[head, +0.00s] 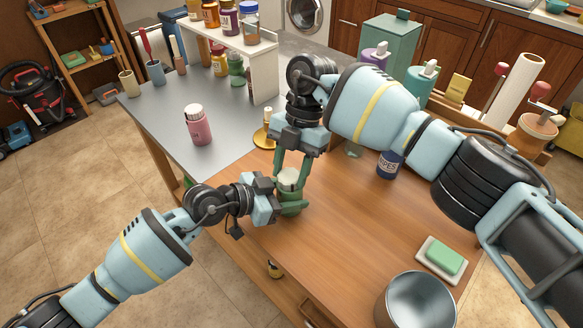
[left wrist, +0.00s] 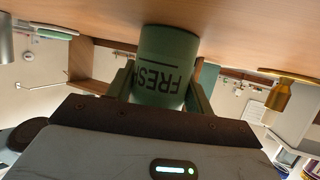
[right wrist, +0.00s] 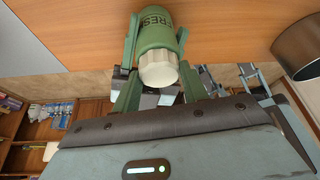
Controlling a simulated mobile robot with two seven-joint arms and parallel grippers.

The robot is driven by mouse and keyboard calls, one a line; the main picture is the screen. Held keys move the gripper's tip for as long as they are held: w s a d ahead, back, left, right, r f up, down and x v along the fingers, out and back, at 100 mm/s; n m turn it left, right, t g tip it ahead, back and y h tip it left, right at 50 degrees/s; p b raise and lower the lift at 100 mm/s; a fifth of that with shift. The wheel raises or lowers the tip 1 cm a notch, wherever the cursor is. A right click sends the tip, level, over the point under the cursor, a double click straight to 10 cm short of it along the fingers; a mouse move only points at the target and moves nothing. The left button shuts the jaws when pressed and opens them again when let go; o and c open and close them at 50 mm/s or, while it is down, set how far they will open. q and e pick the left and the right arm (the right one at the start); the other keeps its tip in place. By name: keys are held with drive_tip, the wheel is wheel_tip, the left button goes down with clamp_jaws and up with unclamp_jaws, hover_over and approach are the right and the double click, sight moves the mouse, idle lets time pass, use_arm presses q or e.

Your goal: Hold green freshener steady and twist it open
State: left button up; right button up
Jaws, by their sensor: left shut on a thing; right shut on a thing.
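The green freshener (head: 291,199) stands upright on the wooden tabletop, with a white cap (head: 288,178) on top. My left gripper (head: 283,207) comes in from the left and is shut around its lower body. In the left wrist view the green body (left wrist: 165,62) with dark lettering sits between the fingers. My right gripper (head: 291,172) reaches down from above, its fingers on either side of the cap. In the right wrist view the white cap (right wrist: 158,70) sits between the green fingers, in front of the green body. The fingers partly hide the freshener in the head view.
A pink bottle (head: 198,125) stands on the grey counter, with a brass candle holder (head: 265,138) near the white shelf. A dark blue bottle (head: 389,164) is behind on the wood. A soap dish (head: 441,260) and a metal pot (head: 416,301) are at right. The wood's middle is clear.

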drive_tip(key=n+h, duration=0.1)
drive_tip(key=n, duration=0.2)
drive_tip(key=shift+a+n, duration=0.15)
drive_tip(key=shift+n, duration=0.15)
drive_tip(key=shift+n+h, duration=0.9)
drive_tip(key=shift+n, duration=0.9)
drive_tip(key=shift+g, duration=0.3)
drive_tip(key=o, duration=1)
drive_tip(key=shift+a, duration=0.15)
use_arm(q)
drive_tip(key=shift+s+d, duration=0.1)
use_arm(e)
drive_tip(key=shift+a, duration=0.1)
